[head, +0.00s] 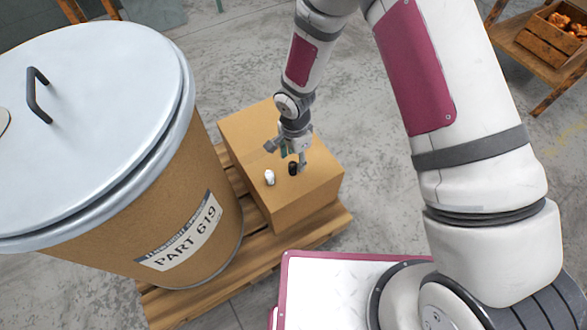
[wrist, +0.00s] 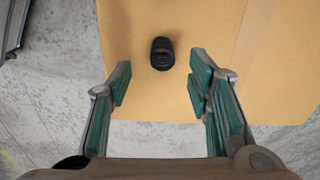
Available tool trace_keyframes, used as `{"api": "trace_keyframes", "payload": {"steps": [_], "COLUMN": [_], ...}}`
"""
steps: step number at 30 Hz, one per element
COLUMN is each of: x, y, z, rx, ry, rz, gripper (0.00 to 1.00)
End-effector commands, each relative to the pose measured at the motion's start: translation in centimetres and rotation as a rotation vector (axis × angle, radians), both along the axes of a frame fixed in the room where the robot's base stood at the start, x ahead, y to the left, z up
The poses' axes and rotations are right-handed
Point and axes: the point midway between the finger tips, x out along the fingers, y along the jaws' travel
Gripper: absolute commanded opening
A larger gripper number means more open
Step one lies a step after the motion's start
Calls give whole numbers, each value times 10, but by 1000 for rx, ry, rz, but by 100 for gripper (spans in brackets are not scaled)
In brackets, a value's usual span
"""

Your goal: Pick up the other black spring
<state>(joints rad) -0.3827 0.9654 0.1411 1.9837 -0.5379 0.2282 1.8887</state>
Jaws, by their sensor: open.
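A small black spring (head: 293,168) stands on top of a cardboard box (head: 310,195). In the wrist view the black spring (wrist: 162,54) is ahead of the fingertips, near the middle between them. A white spring-like object (head: 269,177) is on the box to the left of the black one in the head view; it does not show in the wrist view. My gripper (head: 288,153) is open and empty just above the box, close to the black spring. In the wrist view my gripper (wrist: 159,84) has its green-padded fingers spread wide.
A large drum (head: 190,190) labelled "PART 619", with a pale lid, stands close to the left of the box. Drum and box rest on a wooden pallet (head: 250,248). A wooden shelf with a crate (head: 550,42) is at the far right. Concrete floor is clear behind the box.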

Motion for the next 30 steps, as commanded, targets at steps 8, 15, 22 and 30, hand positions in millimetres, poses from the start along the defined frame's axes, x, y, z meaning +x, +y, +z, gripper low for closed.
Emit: {"api": "trace_keyframes", "payload": {"steps": [8, 15, 22, 30], "x": [-1, 0, 0, 0], "y": [3, 3, 3, 3], "z": [-34, -53, -53, -53], "rx": [0, 0, 1, 1], "ry": [3, 1, 1, 1], "rz": [2, 1, 1, 0], "gripper": [46, 46, 44, 0]}}
